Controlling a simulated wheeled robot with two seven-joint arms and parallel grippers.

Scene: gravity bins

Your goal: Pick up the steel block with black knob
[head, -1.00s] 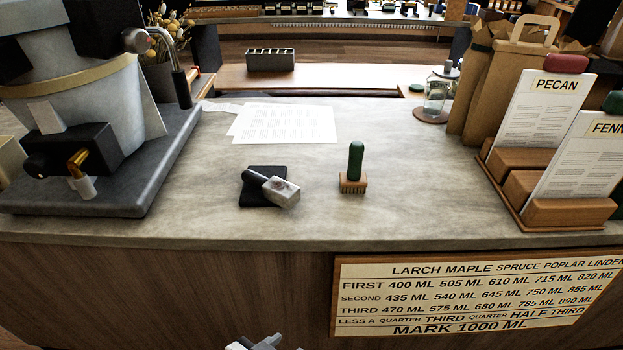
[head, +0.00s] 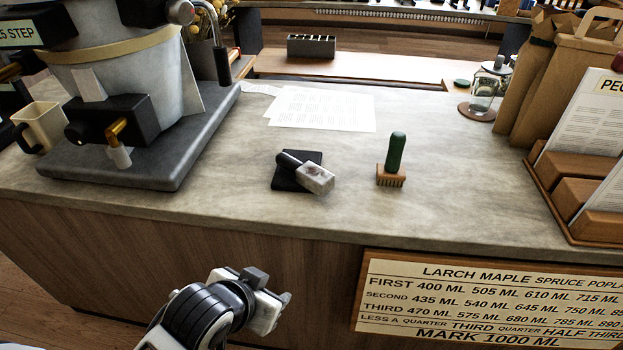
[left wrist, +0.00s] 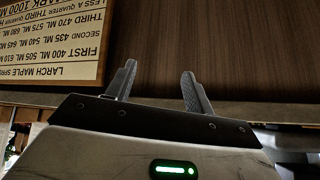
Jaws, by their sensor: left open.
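The steel block with black knob (head: 316,179) lies on its side on the grey counter in the head view. Its pale block end points to the lower right, and its black knob rests over a black square pad (head: 286,183). My left gripper (head: 272,291) is below and in front of the counter edge, apart from the block. In the left wrist view its two fingers (left wrist: 158,88) are spread with nothing between them, facing the wooden counter front. The block does not show in the left wrist view. My right gripper is not in view.
A brush with green handle (head: 393,162) stands right of the block. A large machine on a grey base (head: 150,160) fills the counter's left. Papers (head: 322,108) lie behind. Wooden card holders (head: 575,205) stand at right. A lettered sign (head: 450,300) is on the counter front.

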